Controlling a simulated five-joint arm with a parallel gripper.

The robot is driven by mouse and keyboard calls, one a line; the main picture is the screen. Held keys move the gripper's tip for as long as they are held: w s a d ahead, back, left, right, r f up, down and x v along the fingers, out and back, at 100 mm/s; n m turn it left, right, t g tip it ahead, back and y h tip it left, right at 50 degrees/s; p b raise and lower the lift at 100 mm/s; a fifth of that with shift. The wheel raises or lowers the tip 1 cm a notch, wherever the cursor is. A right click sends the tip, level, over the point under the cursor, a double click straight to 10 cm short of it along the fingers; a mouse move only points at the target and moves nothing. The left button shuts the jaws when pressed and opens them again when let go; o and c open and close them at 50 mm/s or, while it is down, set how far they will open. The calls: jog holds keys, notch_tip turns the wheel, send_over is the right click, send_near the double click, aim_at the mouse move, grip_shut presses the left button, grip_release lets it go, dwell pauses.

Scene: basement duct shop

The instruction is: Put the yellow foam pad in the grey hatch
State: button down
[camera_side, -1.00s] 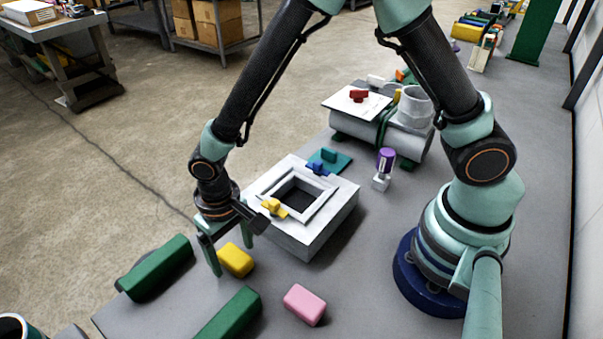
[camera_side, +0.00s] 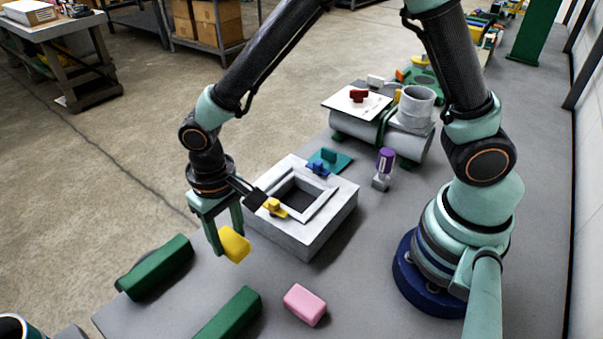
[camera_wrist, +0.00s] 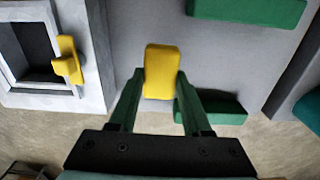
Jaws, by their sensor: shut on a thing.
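The yellow foam pad (camera_side: 235,245) is a small rounded block held between the green fingers of my gripper (camera_side: 228,230), tilted and a little above the grey bench. In the wrist view the pad (camera_wrist: 161,72) sits between the two fingertips of my gripper (camera_wrist: 160,88). The grey hatch (camera_side: 318,228) is a light grey box with a square framed opening on top, just right of my gripper. The opening is dark inside. A yellow latch (camera_side: 275,208) sits on the frame's near left side. In the wrist view the hatch (camera_wrist: 92,60) is at the left.
A pink block (camera_side: 305,304) lies in front of the hatch. Two green bars (camera_side: 156,268) (camera_side: 229,316) lie at the front left. A purple-capped bottle (camera_side: 384,168) and a teal plate (camera_side: 340,162) stand behind. Bare bench lies between the pink block and the hatch.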

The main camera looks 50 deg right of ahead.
notch_tip(320, 180, up, 14)
notch_tip(320, 180, up, 3)
send_over(296, 203)
notch_tip(296, 203, down, 19)
jog(key=shift+f, duration=0.1)
dwell(0.3)
jog(key=shift+s+f, duration=0.1)
jog(key=c, duration=0.6)
grip_release()
